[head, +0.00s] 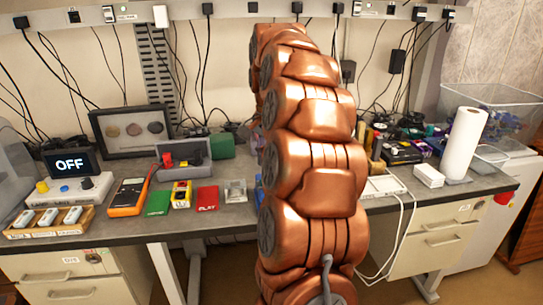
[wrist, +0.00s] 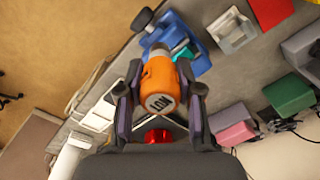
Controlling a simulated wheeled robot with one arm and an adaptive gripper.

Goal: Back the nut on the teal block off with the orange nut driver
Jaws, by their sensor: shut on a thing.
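In the wrist view my gripper (wrist: 160,90) is shut on the orange nut driver (wrist: 158,72), with its lettered end facing the camera. The driver's tip is hidden behind its handle. Just beyond it a teal piece (wrist: 183,53), seemingly the teal block, shows against a blue fixture (wrist: 172,34) on the bench. The nut is hidden, and I cannot tell whether the driver touches it. In the head view my arm hides the gripper, the driver and most of that area.
A metal tray (head: 235,191), red card (head: 207,198) and orange multimeter (head: 128,196) lie left of my arm on the bench (head: 215,221). A white box (head: 429,175) and paper roll (head: 463,145) stand right. A red object (wrist: 157,136) shows below the driver in the wrist view.

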